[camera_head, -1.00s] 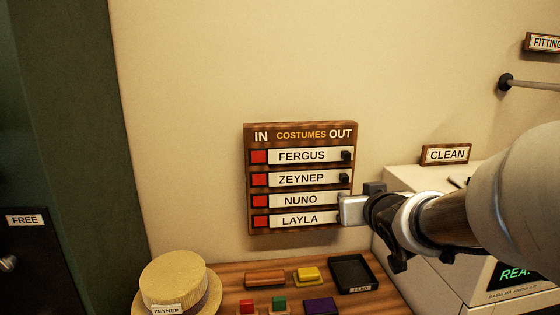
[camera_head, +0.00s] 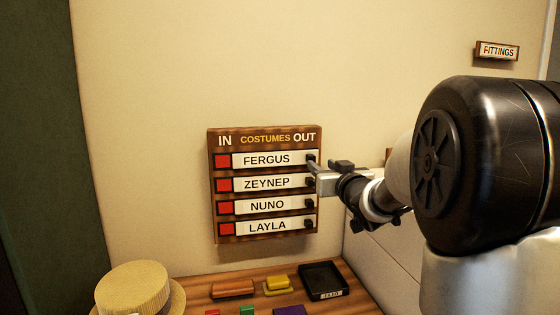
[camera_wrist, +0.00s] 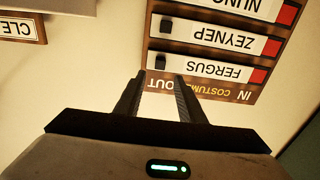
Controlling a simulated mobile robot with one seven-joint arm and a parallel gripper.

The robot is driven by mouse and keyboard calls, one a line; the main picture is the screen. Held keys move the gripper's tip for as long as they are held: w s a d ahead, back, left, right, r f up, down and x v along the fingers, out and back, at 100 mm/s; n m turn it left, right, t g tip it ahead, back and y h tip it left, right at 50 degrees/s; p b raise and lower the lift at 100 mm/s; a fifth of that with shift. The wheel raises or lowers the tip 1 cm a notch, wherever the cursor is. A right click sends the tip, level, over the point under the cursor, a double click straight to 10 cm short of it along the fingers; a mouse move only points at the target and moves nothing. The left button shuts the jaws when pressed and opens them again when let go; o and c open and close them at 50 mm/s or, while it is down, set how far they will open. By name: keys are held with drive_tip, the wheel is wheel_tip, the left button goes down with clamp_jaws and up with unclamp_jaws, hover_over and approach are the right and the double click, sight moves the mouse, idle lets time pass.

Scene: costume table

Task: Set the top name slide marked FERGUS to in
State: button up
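The wooden board (camera_head: 264,135) hangs on the wall, with IN at its left and OUT at its right. Its top slide, FERGUS (camera_head: 266,159), sits toward OUT, with a red patch showing at its left and its black knob (camera_head: 310,159) at the right end. The slide also shows upside down in the wrist view (camera_wrist: 212,68), with its knob (camera_wrist: 160,62). My gripper (camera_head: 317,174) is at the board's right edge, just below that knob. In the wrist view my gripper (camera_wrist: 158,84) is open and empty, its fingertips pointing toward the FERGUS knob, which lies between their lines.
The ZEYNEP (camera_head: 267,184), NUNO (camera_head: 267,206) and LAYLA (camera_head: 267,227) slides sit below, also toward OUT, each with a black knob. A table below holds a straw hat (camera_head: 133,287), a black tray (camera_head: 323,274) and coloured blocks. The wall left of the board is clear.

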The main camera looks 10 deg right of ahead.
sight(312, 158)
drive_tip(key=w, duration=0.7)
drive_tip(key=shift+w, duration=0.35)
clamp_jaws()
